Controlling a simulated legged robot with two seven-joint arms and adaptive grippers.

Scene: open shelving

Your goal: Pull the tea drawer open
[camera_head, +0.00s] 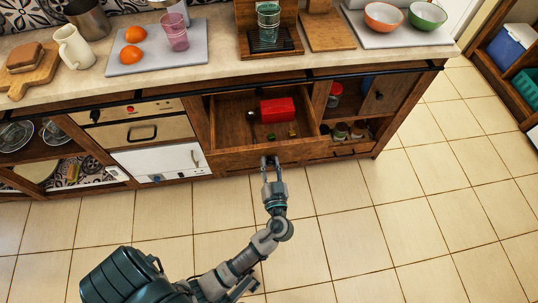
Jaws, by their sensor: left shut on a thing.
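The tea drawer (225,161) is a brown wooden drawer under the counter, and it stands pulled out with its inside showing. A red box (277,110), a spoon-like item and a few small items lie in it. My left gripper (270,162) is at the middle of the drawer's front, shut on its handle, which the fingers mostly hide. My left arm reaches up to it from the bottom of the view. My right gripper is not in view.
The counter (225,82) above holds oranges (131,54), a pink glass (174,32), a white pitcher (74,46) and bowls (383,16). An open cubby with jars (340,131) is right of the drawer. The tiled floor (410,220) in front is clear.

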